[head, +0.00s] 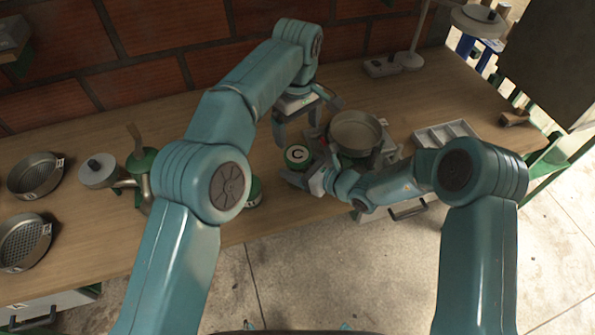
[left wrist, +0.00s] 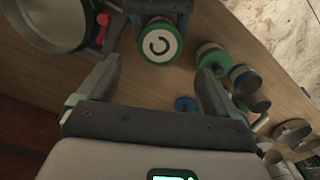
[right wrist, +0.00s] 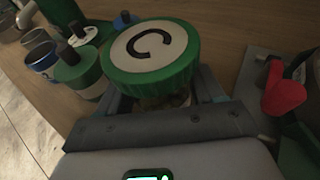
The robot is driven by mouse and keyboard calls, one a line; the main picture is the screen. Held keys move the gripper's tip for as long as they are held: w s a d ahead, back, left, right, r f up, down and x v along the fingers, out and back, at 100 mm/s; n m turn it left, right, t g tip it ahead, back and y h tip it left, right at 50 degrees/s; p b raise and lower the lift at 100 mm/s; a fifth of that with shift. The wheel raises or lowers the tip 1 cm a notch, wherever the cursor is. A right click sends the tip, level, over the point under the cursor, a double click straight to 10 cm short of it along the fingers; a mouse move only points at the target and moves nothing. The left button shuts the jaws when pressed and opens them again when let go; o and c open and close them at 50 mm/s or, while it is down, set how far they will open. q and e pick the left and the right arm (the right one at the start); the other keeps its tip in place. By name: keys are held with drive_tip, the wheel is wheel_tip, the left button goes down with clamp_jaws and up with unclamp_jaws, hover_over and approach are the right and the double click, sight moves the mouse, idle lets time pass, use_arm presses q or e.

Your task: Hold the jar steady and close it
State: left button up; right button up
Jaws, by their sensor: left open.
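The jar has a green lid with a white top marked C (head: 297,155). The lid also shows large in the right wrist view (right wrist: 150,48) and upright-facing in the left wrist view (left wrist: 159,43). It sits on top of the jar; how tight it is cannot be told. My right gripper (head: 304,172) has its fingers on both sides of the jar body (right wrist: 168,101) below the lid, apparently shut on it. My left gripper (head: 308,123) is open and empty, behind and above the jar. The lid lies just beyond its fingertips in the left wrist view.
A round metal pan (head: 356,133) stands close right of the jar, with a red part (right wrist: 285,92) nearby. A divided tray (head: 446,133) is farther right. Metal sieves (head: 36,175) and a green-and-metal device (head: 140,160) stand left. The back of the table is mostly clear.

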sight(298, 154)
use_arm(q)
drive_tip(key=shift+f, duration=4.05)
drive_tip(key=c, duration=1.1)
drive_tip(key=m, duration=0.6)
drive_tip(key=shift+m, duration=0.4)
drive_tip(key=o, duration=1.2)
